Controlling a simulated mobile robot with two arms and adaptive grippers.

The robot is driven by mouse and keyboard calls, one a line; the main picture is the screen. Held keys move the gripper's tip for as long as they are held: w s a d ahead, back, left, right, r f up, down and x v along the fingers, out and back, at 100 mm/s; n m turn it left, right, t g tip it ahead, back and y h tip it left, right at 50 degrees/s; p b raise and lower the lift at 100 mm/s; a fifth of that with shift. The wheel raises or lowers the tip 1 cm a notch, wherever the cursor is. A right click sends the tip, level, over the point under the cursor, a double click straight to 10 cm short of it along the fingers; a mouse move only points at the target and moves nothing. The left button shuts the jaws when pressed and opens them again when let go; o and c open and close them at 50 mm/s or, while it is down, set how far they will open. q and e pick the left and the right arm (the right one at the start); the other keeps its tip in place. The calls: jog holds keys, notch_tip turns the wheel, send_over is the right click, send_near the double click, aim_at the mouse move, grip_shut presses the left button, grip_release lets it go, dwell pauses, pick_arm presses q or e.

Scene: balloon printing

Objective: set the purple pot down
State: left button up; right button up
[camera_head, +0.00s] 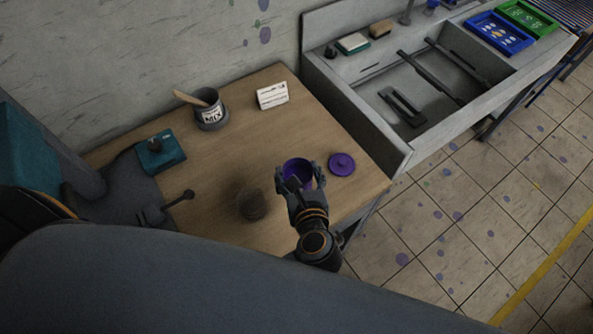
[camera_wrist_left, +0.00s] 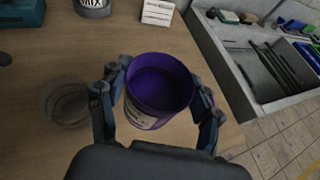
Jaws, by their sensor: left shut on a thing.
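The purple pot (camera_head: 297,170) is an open cup with a pale label on its side, seen in the left wrist view (camera_wrist_left: 160,85). My left gripper (camera_head: 301,180) is shut on it, with a finger on each side of its wall. The pot is upright or nearly so, over the front right part of the wooden table (camera_head: 235,150). I cannot tell whether its base touches the table. A purple lid (camera_head: 341,164) lies on the table just right of the pot. My right gripper is not in view.
A grey MIX pot (camera_head: 211,115) with a wooden stick, a white card (camera_head: 272,95) and a teal device (camera_head: 160,152) stand farther back. A dark see-through cup (camera_head: 252,204) stands left of my gripper. A grey sink (camera_head: 400,90) adjoins the table's right side.

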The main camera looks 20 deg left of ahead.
aim_at(299, 171)
pick_arm(q)
jog(key=w+f+b, duration=0.1)
jog(key=f, duration=0.1)
jog(key=w+a+f+b, duration=0.1)
jog(key=w+f, duration=0.1)
jog(key=w+f+b, duration=0.1)
jog(key=f+b, duration=0.1)
jog(key=shift+w+a, duration=0.3)
notch_tip(299, 171, down, 3)
jog(key=shift+w+f+b, duration=0.15)
jog(key=shift+b, duration=1.05)
jog(key=o, duration=1.3)
